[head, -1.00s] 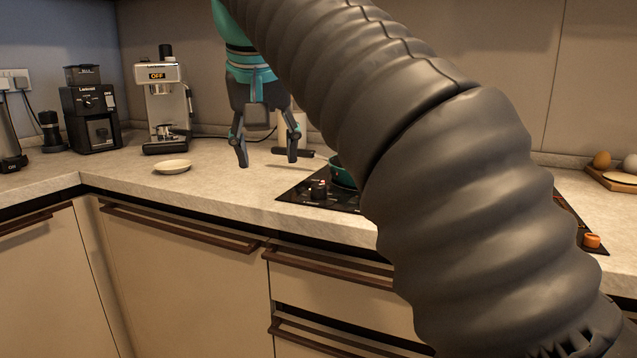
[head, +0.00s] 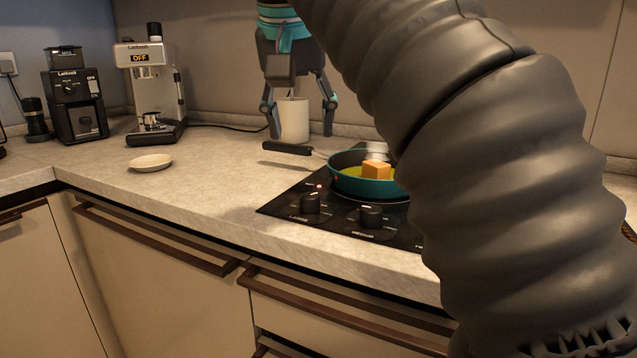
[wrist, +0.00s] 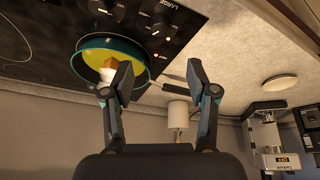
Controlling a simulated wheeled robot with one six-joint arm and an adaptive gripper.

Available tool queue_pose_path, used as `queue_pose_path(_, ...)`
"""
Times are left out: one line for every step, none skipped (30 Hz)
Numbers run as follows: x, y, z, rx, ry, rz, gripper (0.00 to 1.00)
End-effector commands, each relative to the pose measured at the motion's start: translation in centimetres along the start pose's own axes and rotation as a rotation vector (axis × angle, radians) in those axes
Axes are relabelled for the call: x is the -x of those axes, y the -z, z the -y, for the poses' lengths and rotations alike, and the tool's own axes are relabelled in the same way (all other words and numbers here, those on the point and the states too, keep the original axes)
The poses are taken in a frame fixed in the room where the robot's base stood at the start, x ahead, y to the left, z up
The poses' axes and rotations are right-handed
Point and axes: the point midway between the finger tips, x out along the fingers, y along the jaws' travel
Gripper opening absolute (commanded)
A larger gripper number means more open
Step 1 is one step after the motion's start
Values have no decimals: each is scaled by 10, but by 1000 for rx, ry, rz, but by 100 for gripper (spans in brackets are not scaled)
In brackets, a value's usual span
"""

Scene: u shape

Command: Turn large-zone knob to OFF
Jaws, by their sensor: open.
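The cooktop has two black knobs at its front left in the head view, a left knob (head: 311,202) and a right knob (head: 371,214). A small red light shows beside the left knob. In the wrist view, the knob (wrist: 162,20) near the red light has a label close by that seems to read LARGE. The head view labels are too small to read. My gripper (head: 300,134) is open and empty, above and behind the left knob, apart from both knobs. Its spread fingers (wrist: 158,78) also show in the wrist view.
A teal pan (head: 346,184) with yellow liquid and an orange-brown block stands on the cooktop (head: 280,207), its dark handle (head: 288,148) pointing left below my gripper. A white cylinder (head: 293,120) stands behind. A plate (head: 150,163), coffee machine (head: 150,90) and grinder (head: 77,105) are left.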

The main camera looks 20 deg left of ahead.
Motion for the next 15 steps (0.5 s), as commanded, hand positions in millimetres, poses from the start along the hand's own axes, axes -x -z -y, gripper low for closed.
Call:
queue_pose_path(-1, 0, 0, 0, 0, 0, 58)
queue_pose_path(-2, 0, 0, 0, 0, 0, 58)
queue_pose_path(-4, 0, 0, 0, -1, 1, 58)
queue_pose_path(-7, 0, 0, 0, -1, 1, 58)
queue_pose_path(-9, 0, 0, 0, -1, 1, 58)
queue_pose_path(-12, 0, 0, 1, -1, 2, 58)
queue_pose_path(-15, 0, 0, 1, -1, 0, 58)
queue_pose_path(-18, 0, 0, 1, -1, 1, 58)
queue_pose_path(-23, -1, 0, 1, -1, 1, 58)
queue_pose_path(-26, -1, 0, 1, -1, 1, 58)
queue_pose_path(-30, -1, 0, 2, -1, 2, 58)
queue_pose_path(-36, -1, 0, 2, -2, 2, 58)
queue_pose_path(-40, -1, 0, 2, -1, 1, 58)
queue_pose_path(-44, -1, 0, 2, -1, 2, 58)
queue_pose_path(-50, -1, 0, 1, -1, 2, 58)
